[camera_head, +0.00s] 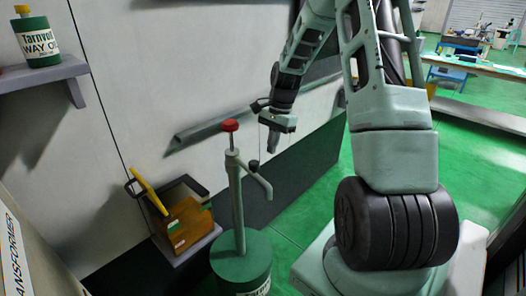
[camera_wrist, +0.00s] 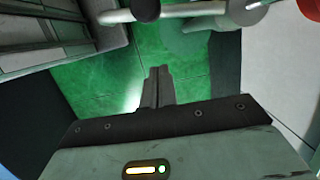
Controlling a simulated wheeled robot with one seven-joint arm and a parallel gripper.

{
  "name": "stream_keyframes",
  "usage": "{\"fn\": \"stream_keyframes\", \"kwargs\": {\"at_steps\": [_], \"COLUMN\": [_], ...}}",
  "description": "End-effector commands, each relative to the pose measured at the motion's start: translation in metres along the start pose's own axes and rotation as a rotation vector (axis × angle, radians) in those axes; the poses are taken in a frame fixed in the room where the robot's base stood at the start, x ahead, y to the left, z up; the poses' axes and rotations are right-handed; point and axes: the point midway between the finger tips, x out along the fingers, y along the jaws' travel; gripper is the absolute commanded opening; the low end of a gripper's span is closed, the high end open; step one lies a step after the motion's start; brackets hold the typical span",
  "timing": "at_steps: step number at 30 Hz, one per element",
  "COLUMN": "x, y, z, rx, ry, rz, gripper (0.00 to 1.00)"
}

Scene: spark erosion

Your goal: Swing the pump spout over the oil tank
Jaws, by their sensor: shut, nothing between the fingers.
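The pump is a grey-green upright column (camera_head: 237,195) with a red knob (camera_head: 231,125) on top. It stands on a green drum (camera_head: 240,262). Its spout (camera_head: 262,185) bends out to the right and down. In the wrist view, grey pump parts (camera_wrist: 190,11) cross the top edge, with the red knob (camera_wrist: 311,10) at the top right corner. My gripper (camera_head: 272,150) points down, above the spout and right of the knob, apart from both. Its fingers (camera_wrist: 158,72) are shut and empty. I cannot tell for sure which thing is the oil tank.
A wall shelf (camera_head: 40,74) holds a green oil bottle (camera_head: 36,40). Green floor (camera_head: 320,185) is clear to the right of the pump.

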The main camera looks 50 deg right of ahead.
Motion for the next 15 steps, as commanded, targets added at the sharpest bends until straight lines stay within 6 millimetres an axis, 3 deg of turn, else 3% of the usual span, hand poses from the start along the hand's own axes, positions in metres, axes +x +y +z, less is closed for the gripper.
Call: {"fn": "stream_keyframes", "kwargs": {"at_steps": [2,7,15], "x": [0.013,0.015,0.02], "y": [0.001,0.001,0.0], "z": [0.003,0.028,0.039], "rx": [-0.001,-0.002,0.0], "ry": [-0.003,0.0,0.001], "rz": [0.003,0.002,0.0], "gripper": [0.0,0.0,0.0]}}
